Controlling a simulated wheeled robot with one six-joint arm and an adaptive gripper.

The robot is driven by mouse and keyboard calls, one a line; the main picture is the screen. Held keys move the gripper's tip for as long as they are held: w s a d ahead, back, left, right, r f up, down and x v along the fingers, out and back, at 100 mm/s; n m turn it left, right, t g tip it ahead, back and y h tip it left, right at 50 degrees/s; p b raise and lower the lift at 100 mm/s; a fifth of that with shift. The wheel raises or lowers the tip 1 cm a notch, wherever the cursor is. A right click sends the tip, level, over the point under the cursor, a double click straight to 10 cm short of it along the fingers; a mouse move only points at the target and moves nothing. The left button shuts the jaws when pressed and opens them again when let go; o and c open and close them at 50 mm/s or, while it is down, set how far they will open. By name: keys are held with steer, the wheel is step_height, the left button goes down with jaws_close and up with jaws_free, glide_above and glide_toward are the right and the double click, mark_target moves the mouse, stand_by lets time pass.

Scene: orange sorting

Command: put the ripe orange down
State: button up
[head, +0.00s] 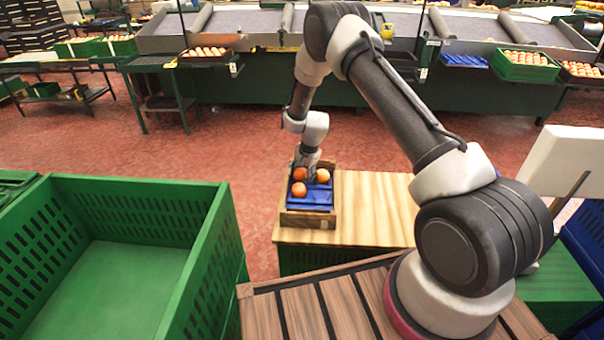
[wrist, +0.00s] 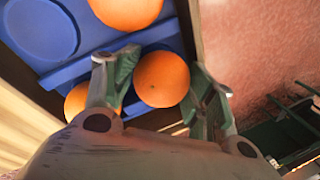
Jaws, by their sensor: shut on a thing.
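The ripe orange (wrist: 162,79) sits between the two fingers of my gripper (wrist: 157,70), which is shut on it. In the head view this orange (head: 299,173) appears at the far left of a blue tray (head: 322,196), with my gripper (head: 309,168) pointing down over it. It is at the tray, by the wooden side wall; I cannot tell whether it rests in a pocket. A second orange (head: 299,189) lies nearer in the tray, and a third (head: 322,176) lies to the right, partly hidden by a finger in the wrist view (wrist: 76,101).
The tray lies in a wooden box (head: 308,219) on a wood-topped stand (head: 375,212). An empty round pocket (wrist: 40,28) shows in the wrist view. A large empty green crate (head: 120,270) stands at the left. Conveyors with egg-like or fruit trays stand at the back.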

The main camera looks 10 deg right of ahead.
steer(key=o, duration=1.1)
steer(key=shift+s+f, duration=0.4)
steer(key=shift+f, duration=0.15)
steer(key=shift+w+f, duration=0.1)
steer(key=shift+f, duration=0.1)
steer(key=s+d+r+n, duration=0.1)
steer(key=s+d+r, duration=0.1)
steer(key=r, duration=1)
steer(key=s+d+r+n, duration=0.1)
steer(key=s+d+r, duration=0.15)
steer(key=r, duration=0.95)
steer(key=s+d+r+n, duration=0.35)
steer(key=s+r, duration=0.75)
steer(key=r, duration=0.4)
steer(key=s+d+r+n, duration=0.1)
steer(key=s+d+r, duration=0.1)
steer(key=s, duration=0.7)
steer(key=s+d+r+n+t+h, duration=0.1)
steer(key=s+d+r+n, duration=0.1)
steer(key=s, duration=0.7)
steer(key=s+d+r+n, duration=0.2)
steer(key=s+d+r, duration=0.1)
steer(key=s, duration=0.7)
steer(key=shift+r+t+h, duration=0.35)
steer(key=shift+t+h, duration=0.05)
